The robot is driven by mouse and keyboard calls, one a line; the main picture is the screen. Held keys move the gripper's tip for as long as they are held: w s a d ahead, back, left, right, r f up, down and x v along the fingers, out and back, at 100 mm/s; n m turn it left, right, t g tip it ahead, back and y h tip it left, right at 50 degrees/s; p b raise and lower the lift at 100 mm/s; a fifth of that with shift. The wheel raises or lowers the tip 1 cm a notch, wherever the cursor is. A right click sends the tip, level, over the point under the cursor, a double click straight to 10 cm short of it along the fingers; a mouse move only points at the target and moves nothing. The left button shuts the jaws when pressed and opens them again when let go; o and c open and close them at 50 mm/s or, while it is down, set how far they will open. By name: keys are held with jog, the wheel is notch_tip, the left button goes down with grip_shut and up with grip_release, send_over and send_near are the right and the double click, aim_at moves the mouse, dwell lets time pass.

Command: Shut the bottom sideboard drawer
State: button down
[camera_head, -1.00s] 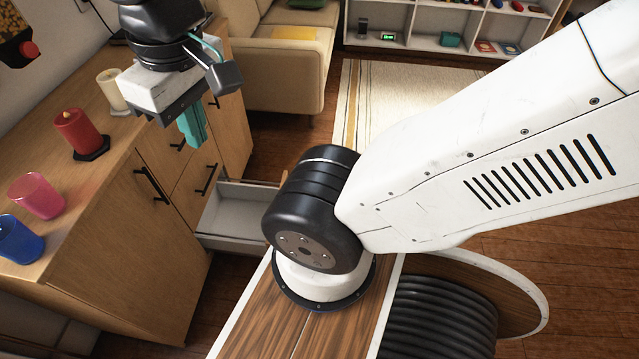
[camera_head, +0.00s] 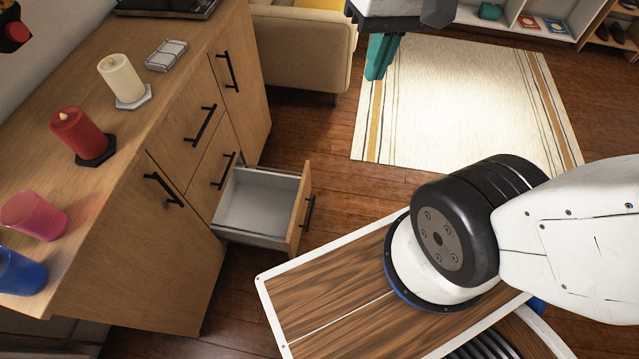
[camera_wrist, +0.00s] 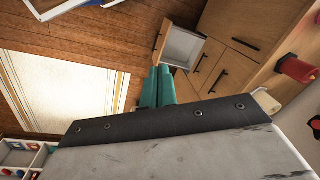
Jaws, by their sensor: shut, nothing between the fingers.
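The bottom sideboard drawer (camera_head: 262,205) is pulled out of the wooden sideboard (camera_head: 150,265). Its grey inside looks empty, and its wooden front with a dark bar handle (camera_head: 307,212) faces right. In the wrist view the open drawer (camera_wrist: 182,47) shows beyond the fingers. My gripper (camera_head: 378,62) has teal fingers, which are shut and empty. It is at the top of the head view, up and to the right of the drawer and apart from it. The fingers also show in the wrist view (camera_wrist: 157,85).
A cream candle (camera_head: 121,78), a red candle (camera_head: 78,132), a pink cup (camera_head: 33,215) and a blue cup (camera_head: 18,270) stand on the sideboard top. A sofa (camera_head: 300,50) is behind. Wooden floor and a striped rug (camera_head: 455,105) lie clear right of the drawer.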

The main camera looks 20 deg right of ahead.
jog(key=w+f+m+y, duration=0.45)
jog(key=w+f, duration=0.55)
jog(key=w, duration=0.3)
jog(key=w+f+m+y, duration=0.3)
jog(key=w+f+m, duration=0.2)
jog(key=w+f, duration=0.55)
jog(key=w+d+f+m+t, duration=0.1)
jog(key=w+d+f+m, duration=0.15)
jog(key=f, duration=0.55)
jog(key=w+d+f+m+t, duration=0.1)
jog(key=w+d+f+m, duration=0.2)
jog(key=f, duration=0.5)
jog(key=m+t+h, duration=0.2)
jog(key=m+t, duration=0.1)
jog(key=m, duration=0.6)
send_near(304, 189)
jog(key=shift+a+x, duration=0.25)
jog(key=shift+x, duration=2.35)
